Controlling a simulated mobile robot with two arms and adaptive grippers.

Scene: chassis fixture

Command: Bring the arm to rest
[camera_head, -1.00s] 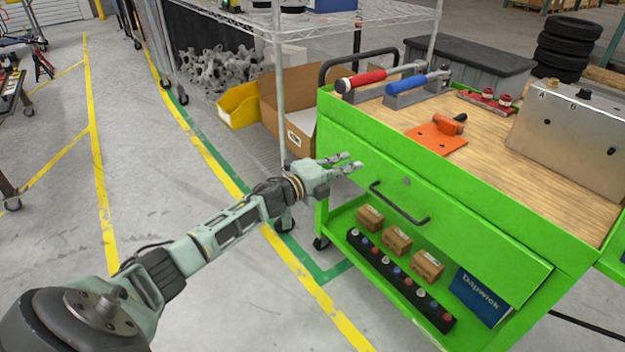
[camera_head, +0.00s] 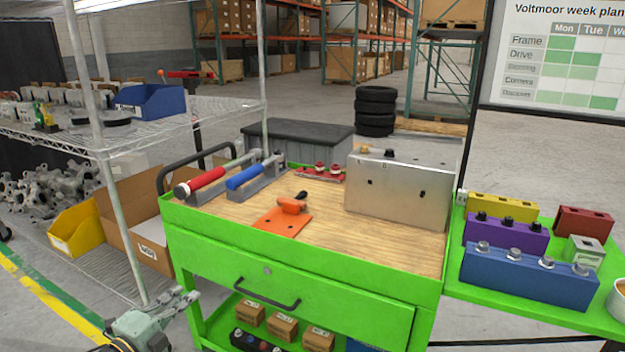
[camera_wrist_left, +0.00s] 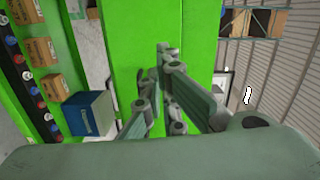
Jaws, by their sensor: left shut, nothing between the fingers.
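My left gripper (camera_head: 184,297) shows at the bottom left of the head view, beside the left front corner of the green cart (camera_head: 295,265). Its fingers are shut and empty. In the left wrist view the fingertips (camera_wrist_left: 165,55) come together in front of the cart's green side panel (camera_wrist_left: 200,30). Most of my left arm is below the head view's lower edge. My right gripper is not in view.
The drawer handle (camera_head: 267,294) is right of the gripper. Small brown boxes (camera_head: 283,327) stand on the lower shelf. A wire rack (camera_head: 127,222) with a yellow bin (camera_head: 75,230) is on the left. A side shelf with a blue block (camera_head: 525,277) is on the right.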

